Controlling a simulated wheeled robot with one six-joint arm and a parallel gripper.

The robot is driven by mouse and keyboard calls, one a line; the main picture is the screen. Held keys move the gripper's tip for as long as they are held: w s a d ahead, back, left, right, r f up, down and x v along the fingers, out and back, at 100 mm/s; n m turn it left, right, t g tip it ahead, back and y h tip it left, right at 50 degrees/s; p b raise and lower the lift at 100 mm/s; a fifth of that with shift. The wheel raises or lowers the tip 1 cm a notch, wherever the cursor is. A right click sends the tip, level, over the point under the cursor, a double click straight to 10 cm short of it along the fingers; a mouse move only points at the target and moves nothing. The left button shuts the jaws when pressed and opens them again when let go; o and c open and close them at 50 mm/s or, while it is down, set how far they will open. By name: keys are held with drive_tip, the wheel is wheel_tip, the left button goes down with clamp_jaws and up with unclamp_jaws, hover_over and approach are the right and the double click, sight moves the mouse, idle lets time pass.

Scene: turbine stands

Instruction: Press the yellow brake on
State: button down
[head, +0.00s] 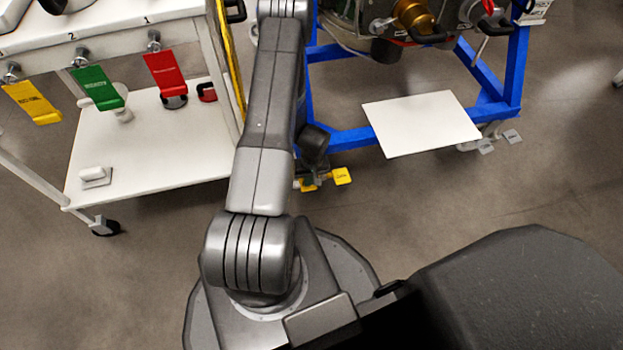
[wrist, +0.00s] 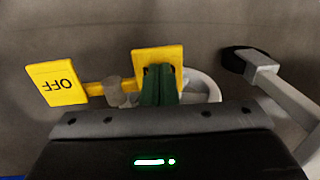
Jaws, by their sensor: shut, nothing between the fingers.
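The yellow brake shows in the wrist view as two flat pedals joined by a yellow bar. The left pedal (wrist: 56,83) reads OFF, upside down in this view. In the head view the yellow brake (head: 342,176) is at the foot of the blue stand, partly hidden by my arm.
The blue stand (head: 345,139) carries the turbine and a white panel (head: 420,123). A white cart (head: 150,150) with yellow, green and red tags stands to the left. A cart-like white leg with a black wheel (wrist: 243,60) is right of my gripper. Grey floor is open in front.

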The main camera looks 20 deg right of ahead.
drive_tip(key=shift+a+f+b, duration=0.2)
drive_tip(key=shift+f+b, duration=0.25)
drive_tip(key=shift+b, duration=0.2)
drive_tip(key=shift+a+f+b, duration=0.2)
drive_tip(key=shift+f+b, duration=0.25)
drive_tip(key=shift+b, duration=0.15)
drive_tip(key=a+r+p, duration=0.3)
drive_tip(key=r+p, duration=0.2)
drive_tip(key=r, duration=0.9)
drive_tip(key=shift+w+p, duration=0.3)
drive_tip(key=shift+p, duration=0.05)
drive_tip(key=shift+f, duration=0.15)
drive_tip(key=d+f+b, duration=0.1)
drive_tip(key=f+b, duration=0.1)
drive_tip(key=f, duration=0.2)
drive_tip(key=d+f+b, duration=0.1)
drive_tip(key=f+b, duration=0.1)
drive_tip(key=f, duration=0.3)
drive_tip(key=d+f+b, duration=0.1)
drive_tip(key=f+b, duration=0.1)
drive_tip(key=f, duration=0.3)
drive_tip(key=shift+s+f, duration=0.1)
drive_tip(key=shift+s, duration=0.15)
drive_tip(key=shift+d+r+p, duration=0.15)
drive_tip(key=shift+r+p, duration=0.45)
drive_tip(key=shift+p, duration=0.2)
